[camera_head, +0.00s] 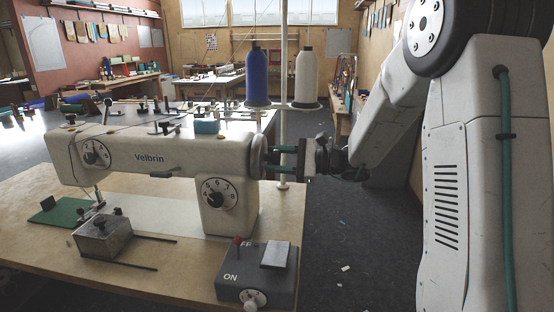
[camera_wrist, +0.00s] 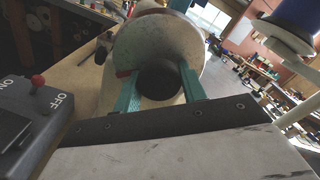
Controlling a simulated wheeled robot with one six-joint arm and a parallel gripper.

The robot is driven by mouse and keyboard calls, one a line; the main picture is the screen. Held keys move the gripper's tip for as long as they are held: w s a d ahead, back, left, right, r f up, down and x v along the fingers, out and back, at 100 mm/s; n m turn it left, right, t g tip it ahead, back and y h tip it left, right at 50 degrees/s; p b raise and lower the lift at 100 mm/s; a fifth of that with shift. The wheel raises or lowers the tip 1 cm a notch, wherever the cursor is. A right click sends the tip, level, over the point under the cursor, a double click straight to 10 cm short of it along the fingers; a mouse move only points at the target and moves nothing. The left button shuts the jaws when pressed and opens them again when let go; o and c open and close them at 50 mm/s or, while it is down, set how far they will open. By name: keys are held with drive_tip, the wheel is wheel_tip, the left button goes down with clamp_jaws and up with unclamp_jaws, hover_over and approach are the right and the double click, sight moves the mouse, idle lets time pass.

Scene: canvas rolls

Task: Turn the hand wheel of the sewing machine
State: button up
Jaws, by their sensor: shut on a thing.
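The cream sewing machine (camera_head: 170,154), marked Velbrin, stands on the wooden table. My gripper (camera_head: 272,160) reaches in from the right at the level of the wheel.
A grey ON/OFF switch box (camera_head: 258,275) with a red knob sits at the table's front right, below my gripper. Blue (camera_head: 257,77) and white (camera_head: 305,78) thread cones stand on a post behind the machine. A metal block (camera_head: 103,238) lies at front left.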

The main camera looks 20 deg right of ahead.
drive_tip(key=m, duration=0.3)
drive_tip(key=shift+m, duration=0.3)
drive_tip(key=shift+s+f+m, duration=0.1)
drive_tip(key=shift+m, duration=1.7)
drive_tip(key=o, duration=0.9)
drive_tip(key=shift+o, duration=0.2)
drive_tip(key=v, duration=0.7)
drive_tip(key=shift+s+d, duration=0.2)
drive_tip(key=shift+d, duration=0.05)
